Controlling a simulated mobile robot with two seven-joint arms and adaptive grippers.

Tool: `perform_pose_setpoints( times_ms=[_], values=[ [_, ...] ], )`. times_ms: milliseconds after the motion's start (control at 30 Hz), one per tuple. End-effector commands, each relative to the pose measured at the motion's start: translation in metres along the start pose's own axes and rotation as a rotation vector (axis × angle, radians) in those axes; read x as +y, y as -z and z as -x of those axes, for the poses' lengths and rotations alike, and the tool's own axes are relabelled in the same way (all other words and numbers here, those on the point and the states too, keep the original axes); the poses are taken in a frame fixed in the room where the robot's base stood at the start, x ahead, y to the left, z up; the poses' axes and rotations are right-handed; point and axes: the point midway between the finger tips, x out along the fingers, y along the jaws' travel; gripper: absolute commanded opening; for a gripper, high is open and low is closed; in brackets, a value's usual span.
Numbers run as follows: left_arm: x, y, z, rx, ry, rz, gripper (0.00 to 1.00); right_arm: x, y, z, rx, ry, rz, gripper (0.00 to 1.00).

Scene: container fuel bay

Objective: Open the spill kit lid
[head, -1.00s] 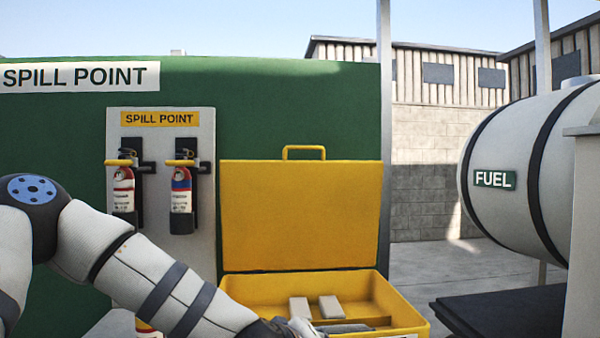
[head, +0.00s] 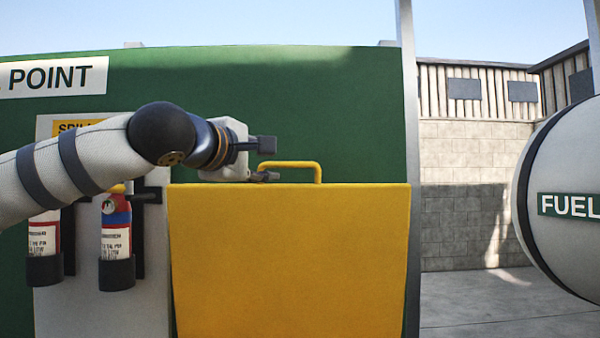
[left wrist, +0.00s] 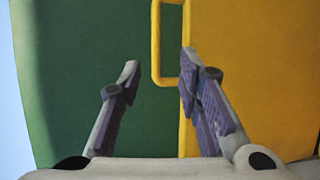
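The yellow spill kit lid (head: 290,260) stands raised, its broad face filling the lower middle of the head view. Its yellow loop handle (head: 300,165) sticks up from the top edge. My left gripper (head: 265,160) is at the left end of the handle, just above the lid's top edge. In the left wrist view my left gripper (left wrist: 160,60) is open, with the handle (left wrist: 157,45) ahead between the fingertips and the lid (left wrist: 240,60) on the right. Contact cannot be told. The box below the lid is out of view. My right gripper is not in view.
Behind stands a green wall (head: 330,100) with a grey panel holding two fire extinguishers (head: 117,245) at left. A metal post (head: 409,120) is just right of the lid. A white fuel tank (head: 565,170) is at far right. Open paving lies between.

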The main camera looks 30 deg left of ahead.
Motion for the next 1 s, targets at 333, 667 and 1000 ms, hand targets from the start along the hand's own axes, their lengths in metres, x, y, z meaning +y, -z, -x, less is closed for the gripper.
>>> perform_pose_setpoints(
  times_ms=[333, 667, 1000],
  values=[
    [0.0, 0.001, -0.079, 0.005, 0.001, -0.004, 0.32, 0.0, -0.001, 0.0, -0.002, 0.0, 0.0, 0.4],
    [0.001, 0.0, -0.117, 0.001, -0.003, -0.003, 0.32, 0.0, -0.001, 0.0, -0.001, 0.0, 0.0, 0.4],
    [0.001, 0.0, -0.117, 0.001, -0.003, -0.002, 0.0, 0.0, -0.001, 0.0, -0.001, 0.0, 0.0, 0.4]
  ],
)
